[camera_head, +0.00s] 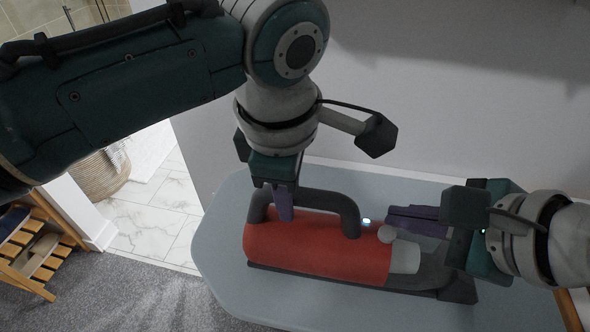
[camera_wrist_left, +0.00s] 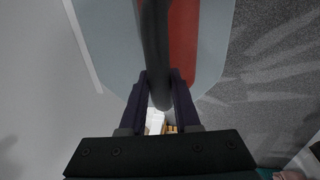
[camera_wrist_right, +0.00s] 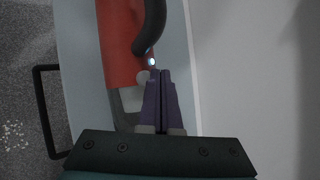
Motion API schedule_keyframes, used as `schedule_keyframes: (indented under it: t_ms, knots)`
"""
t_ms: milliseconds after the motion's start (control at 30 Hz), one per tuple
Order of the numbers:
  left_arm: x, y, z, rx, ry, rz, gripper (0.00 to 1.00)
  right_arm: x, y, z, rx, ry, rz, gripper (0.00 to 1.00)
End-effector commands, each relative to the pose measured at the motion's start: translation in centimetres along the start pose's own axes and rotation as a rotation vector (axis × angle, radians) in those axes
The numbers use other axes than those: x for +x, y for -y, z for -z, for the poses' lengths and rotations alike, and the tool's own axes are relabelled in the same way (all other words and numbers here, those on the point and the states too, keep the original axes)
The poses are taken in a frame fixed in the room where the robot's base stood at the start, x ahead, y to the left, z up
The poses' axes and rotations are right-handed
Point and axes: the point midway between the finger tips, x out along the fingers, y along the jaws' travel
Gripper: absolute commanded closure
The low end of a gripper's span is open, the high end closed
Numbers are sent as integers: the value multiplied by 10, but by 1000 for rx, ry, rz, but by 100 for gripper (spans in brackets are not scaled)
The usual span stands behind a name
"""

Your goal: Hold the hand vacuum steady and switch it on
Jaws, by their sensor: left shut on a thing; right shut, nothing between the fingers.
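The hand vacuum (camera_head: 315,246) lies on the grey-blue table, its red body lengthwise across the picture with a dark arched handle (camera_head: 335,200) on top. It also shows in the left wrist view (camera_wrist_left: 184,30) and the right wrist view (camera_wrist_right: 118,45). My left gripper (camera_head: 285,212) is shut on the handle from above; its fingers also flank it in the left wrist view (camera_wrist_left: 162,78). A small lit button (camera_head: 367,222) glows at the handle's right foot. My right gripper (camera_head: 390,215) is shut and empty, fingertips close to the button (camera_wrist_right: 152,62). Contact cannot be told.
The vacuum rests on a dark base (camera_head: 400,286). A pale round knob (camera_head: 387,233) sits beside the right fingertips. The grey-blue table (camera_head: 225,235) stands against a white wall. A wooden shelf (camera_head: 35,240) and a basket (camera_head: 100,175) are at the far left.

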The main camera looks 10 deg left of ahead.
Motion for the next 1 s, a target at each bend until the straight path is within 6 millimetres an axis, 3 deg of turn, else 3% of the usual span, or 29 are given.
schedule_keyframes:
  t_ms: [600,900,933,1000]
  knots:
    - [0,0,0,0,0,1,100,-40,29,-29,0,1,1,100]
    - [0,0,0,0,0,1,100,-42,31,-30,0,0,1,100]
    - [0,0,0,0,0,1,66,-42,31,-30,0,0,1,100]
    - [0,0,0,0,0,1,58,-42,31,-30,0,0,1,100]
